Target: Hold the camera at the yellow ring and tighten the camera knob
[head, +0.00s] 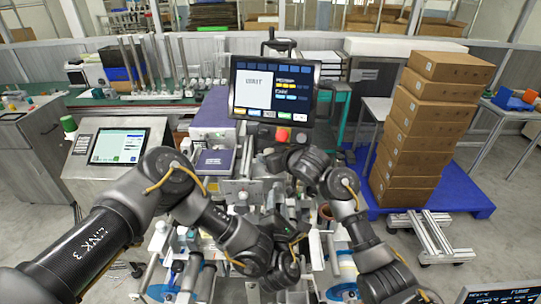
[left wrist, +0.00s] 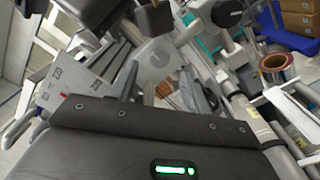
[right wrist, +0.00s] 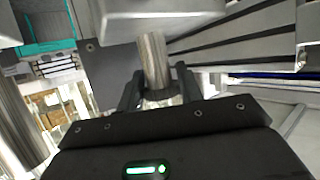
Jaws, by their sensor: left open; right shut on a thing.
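My right gripper (right wrist: 158,92) is shut on a ribbed metal cylinder (right wrist: 153,60), probably the camera knob, which stands out below a pale grey block (right wrist: 160,14). In the head view the right gripper (head: 272,162) is at the machine's middle, just below the screen, and its fingertips are mostly hidden. My left gripper (left wrist: 170,85) is open. A grey plate with a round boss (left wrist: 157,55) lies beyond its fingers, and nothing is clearly gripped. In the head view the left gripper (head: 300,238) is lower, over the machine's front. I cannot make out the yellow ring or the whole camera.
A monitor (head: 275,92) stands behind the grippers. A copper-coloured roll (left wrist: 277,66) is right of the left gripper. Rails and rollers crowd the machine around both arms. Stacked cardboard boxes (head: 415,135) stand on a blue pallet (head: 460,198) at right. A control panel (head: 118,146) stands at left.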

